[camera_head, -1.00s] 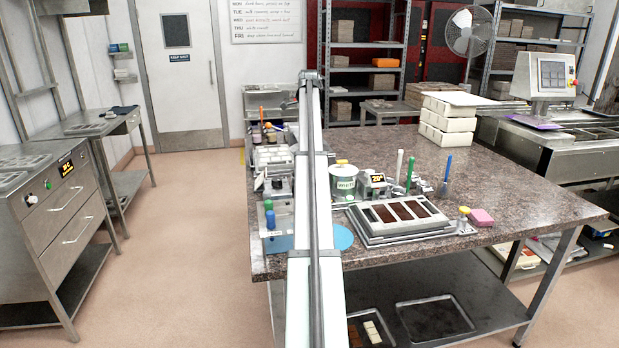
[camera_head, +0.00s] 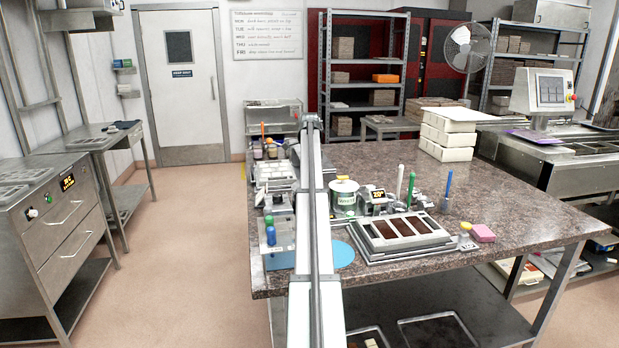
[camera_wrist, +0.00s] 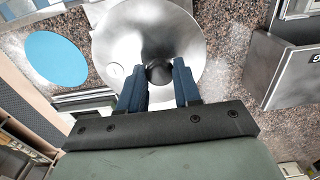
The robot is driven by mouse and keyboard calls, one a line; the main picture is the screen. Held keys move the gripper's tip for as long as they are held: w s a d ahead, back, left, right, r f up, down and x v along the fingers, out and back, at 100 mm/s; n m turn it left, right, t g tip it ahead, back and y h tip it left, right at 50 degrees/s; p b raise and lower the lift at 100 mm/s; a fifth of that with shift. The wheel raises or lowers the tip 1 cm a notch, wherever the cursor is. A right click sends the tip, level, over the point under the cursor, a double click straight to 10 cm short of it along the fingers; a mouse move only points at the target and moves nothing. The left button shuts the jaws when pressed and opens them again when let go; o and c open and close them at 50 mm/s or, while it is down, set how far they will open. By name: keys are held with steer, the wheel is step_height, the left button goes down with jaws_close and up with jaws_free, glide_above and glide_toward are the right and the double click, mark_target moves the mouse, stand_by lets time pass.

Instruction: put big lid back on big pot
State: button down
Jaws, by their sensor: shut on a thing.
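In the wrist view my gripper (camera_wrist: 159,80) has its two dark blue fingers closed on the black knob (camera_wrist: 158,72) of a large round, shiny metal lid (camera_wrist: 122,45). The lid fills the top middle of that view. Whatever lies under it is mostly hidden, so I cannot tell whether it touches a pot. In the head view a pale pot with a green label (camera_head: 344,198) stands on the table just right of my arm. My gripper and the lid are hidden behind my arm there.
A blue disc (camera_wrist: 56,60) lies left of the lid; it also shows in the head view (camera_head: 342,253). Right of the pot are a small display box (camera_head: 376,196), a grey mould frame (camera_head: 440,243), upright coloured tools and a pink block (camera_head: 483,233).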

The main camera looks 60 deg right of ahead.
steer(key=shift+f, duration=0.3)
steer(key=shift+f, duration=0.25)
steer(key=c, duration=0.8)
jaws_free()
step_height(320, 180, up, 12)
steer(key=shift+r, duration=0.25)
